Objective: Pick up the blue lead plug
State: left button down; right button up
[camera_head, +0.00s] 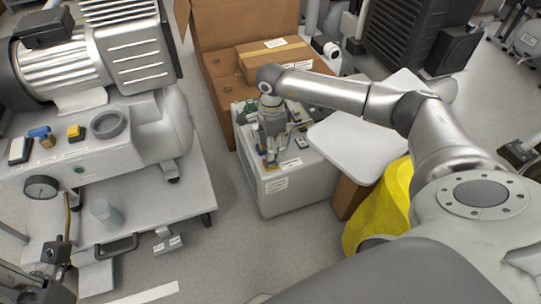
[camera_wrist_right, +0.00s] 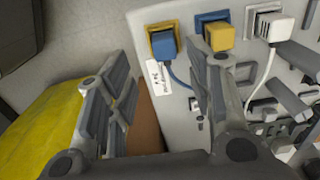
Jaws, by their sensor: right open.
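The blue lead plug (camera_wrist_right: 163,43) sits in a yellow-framed socket on a pale grey panel in the right wrist view. A blue cable runs down from it. My right gripper (camera_wrist_right: 152,68) is open and empty. Its two fingers reach toward the panel, one either side of the blue plug's line, and the plug lies beyond the fingertips, apart from them. In the head view the right gripper (camera_head: 271,138) points down over the grey box (camera_head: 295,190), hiding much of its top. A dark part at the lower left corner may be my left gripper; its jaws cannot be made out.
A yellow plug (camera_wrist_right: 219,37) and a white plug (camera_wrist_right: 270,25) sit right of the blue one, the yellow close to a finger. A light board (camera_head: 350,140), yellow bag (camera_head: 375,215) and cardboard boxes (camera_head: 265,55) surround the box. A compressor (camera_head: 90,70) stands left.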

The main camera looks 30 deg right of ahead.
jog(key=f+b, duration=0.1)
jog(key=f, duration=0.2)
jog(key=f+b, duration=0.1)
jog(key=f, duration=0.1)
jog(key=shift+w+f+b, duration=0.1)
jog(key=shift+w+b, duration=0.2)
jog(key=shift+b, duration=0.05)
jog(key=c, duration=0.9)
